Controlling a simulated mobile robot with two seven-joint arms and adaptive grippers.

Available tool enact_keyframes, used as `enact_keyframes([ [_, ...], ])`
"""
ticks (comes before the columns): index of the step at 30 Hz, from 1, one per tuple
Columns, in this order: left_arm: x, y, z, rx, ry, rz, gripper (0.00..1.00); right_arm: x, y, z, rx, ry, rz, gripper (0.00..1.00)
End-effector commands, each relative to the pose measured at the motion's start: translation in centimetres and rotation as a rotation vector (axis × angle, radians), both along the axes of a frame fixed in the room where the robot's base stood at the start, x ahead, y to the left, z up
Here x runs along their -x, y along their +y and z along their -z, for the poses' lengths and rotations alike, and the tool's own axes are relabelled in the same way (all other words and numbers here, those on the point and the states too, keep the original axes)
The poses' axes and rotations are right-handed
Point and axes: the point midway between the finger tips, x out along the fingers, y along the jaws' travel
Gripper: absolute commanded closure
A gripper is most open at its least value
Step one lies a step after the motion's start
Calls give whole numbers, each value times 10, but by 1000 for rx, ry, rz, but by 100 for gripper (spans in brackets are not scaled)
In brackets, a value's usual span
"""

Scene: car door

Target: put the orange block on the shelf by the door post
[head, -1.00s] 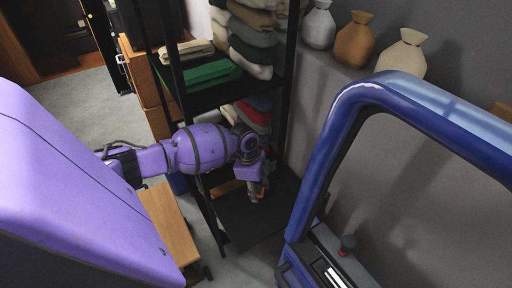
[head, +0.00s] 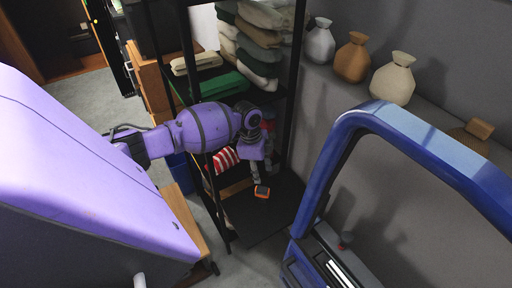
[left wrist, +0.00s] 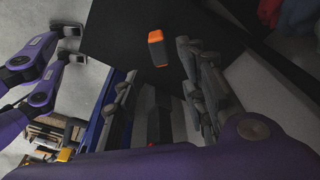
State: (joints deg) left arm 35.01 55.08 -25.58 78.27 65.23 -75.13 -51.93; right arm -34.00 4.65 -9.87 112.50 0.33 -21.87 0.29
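The orange block (head: 262,191), orange with dark faces, rests on the low black shelf board (head: 262,217) beside the blue door post (head: 322,184). In the left wrist view the block (left wrist: 157,48) lies on the black board, just beyond the fingertips. My left gripper (head: 262,172) is above and behind the block, apart from it. Its fingers (left wrist: 158,85) are spread with nothing between them. My right gripper is not seen in either view.
Folded clothes (head: 255,50) fill the upper shelves, and a red-striped cloth (head: 225,159) is by my forearm. Dark uprights (head: 296,90) of the rack stand close around the arm. Vases (head: 352,58) stand on a ledge behind. The board around the block is mostly clear.

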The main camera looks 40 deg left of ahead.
Motion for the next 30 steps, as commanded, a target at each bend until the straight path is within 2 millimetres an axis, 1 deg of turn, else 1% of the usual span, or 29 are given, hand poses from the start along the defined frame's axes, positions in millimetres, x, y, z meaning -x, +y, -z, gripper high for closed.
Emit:
enact_keyframes([
  [1, 1, 0, -8, 1, -4, 0, 61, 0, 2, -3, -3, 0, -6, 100],
  [2, 3, -2, -6, 2, -2, -2, 61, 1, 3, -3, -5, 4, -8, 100],
  [4, 13, -9, 8, 9, 0, -13, 61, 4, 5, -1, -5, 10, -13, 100],
  [5, 19, -15, 18, 13, 0, -20, 61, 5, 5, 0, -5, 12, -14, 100],
  [8, 55, -49, 69, 45, -17, -77, 61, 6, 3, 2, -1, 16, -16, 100],
  [9, 75, -67, 92, 65, -34, -116, 61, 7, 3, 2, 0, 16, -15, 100],
  [11, 106, -97, 121, 103, -69, -188, 61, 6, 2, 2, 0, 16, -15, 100],
  [12, 125, -114, 135, 129, -95, -242, 61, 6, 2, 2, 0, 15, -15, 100],
  [14, 151, -137, 148, 167, -137, -327, 61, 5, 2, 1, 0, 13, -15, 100],
  [15, 166, -150, 154, 191, -162, -381, 61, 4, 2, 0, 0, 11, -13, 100],
  [17, 189, -166, 158, 224, -199, -467, 61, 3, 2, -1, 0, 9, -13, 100],
  [18, 205, -176, 159, 248, -226, -531, 61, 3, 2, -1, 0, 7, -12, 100],
  [20, 230, -188, 156, 281, -272, -639, 61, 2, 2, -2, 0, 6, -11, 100],
  [21, 244, -193, 151, 300, -305, -711, 61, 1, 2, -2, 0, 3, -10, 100],
  [23, 263, -195, 142, 319, -356, -810, 61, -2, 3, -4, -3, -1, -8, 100],
  [25, 280, -192, 130, 330, -409, -908, 61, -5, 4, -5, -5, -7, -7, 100],
  [27, 294, -189, 118, 336, -454, -982, 61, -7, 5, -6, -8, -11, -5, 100],
  [30, 305, -182, 106, 337, -499, -1046, 61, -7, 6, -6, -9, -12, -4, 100],
])
